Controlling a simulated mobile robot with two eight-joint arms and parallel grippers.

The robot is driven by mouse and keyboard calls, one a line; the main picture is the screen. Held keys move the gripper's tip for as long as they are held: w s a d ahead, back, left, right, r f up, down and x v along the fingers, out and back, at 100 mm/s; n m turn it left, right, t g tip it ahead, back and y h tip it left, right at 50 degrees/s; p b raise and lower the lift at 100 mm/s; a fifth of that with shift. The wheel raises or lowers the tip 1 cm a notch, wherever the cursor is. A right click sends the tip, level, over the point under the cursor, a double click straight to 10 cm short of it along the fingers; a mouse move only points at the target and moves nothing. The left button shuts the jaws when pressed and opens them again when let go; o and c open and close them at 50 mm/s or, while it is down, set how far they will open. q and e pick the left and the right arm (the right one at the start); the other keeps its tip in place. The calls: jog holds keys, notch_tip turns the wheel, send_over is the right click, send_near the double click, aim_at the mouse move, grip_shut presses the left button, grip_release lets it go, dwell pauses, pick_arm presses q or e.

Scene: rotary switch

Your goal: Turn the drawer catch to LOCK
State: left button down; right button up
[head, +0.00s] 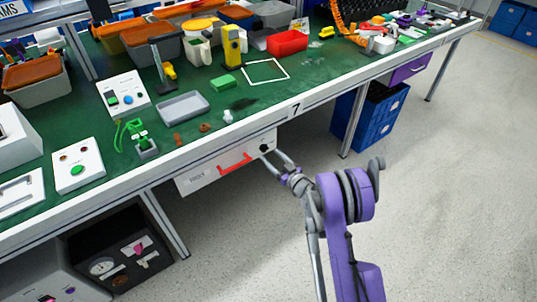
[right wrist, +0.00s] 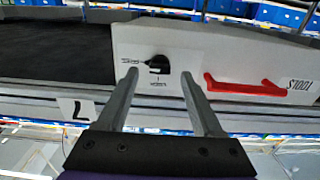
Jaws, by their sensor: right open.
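The drawer catch is a black rotary knob (head: 264,148) on the right end of a white drawer front (head: 205,180) under the bench. In the right wrist view the knob (right wrist: 159,65) has a pointed end aimed left at a small printed label; another small label sits just below it. The text is too small to read. My right gripper (head: 272,153) is open at the drawer. In the right wrist view its two fingers (right wrist: 160,72) stand either side of the knob, apart from it. My left gripper is not in view.
A red handle (head: 235,164) is on the same drawer front, left of the knob; it shows right of the fingers in the right wrist view (right wrist: 245,86). The bench edge (head: 297,110) runs just above. Blue crates (head: 370,118) stand under the bench to the right. The floor in front is clear.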

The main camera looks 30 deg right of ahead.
aim_at(265, 148)
jog(key=shift+w+a, duration=0.1)
jog(key=shift+w, duration=1.15)
grip_shut()
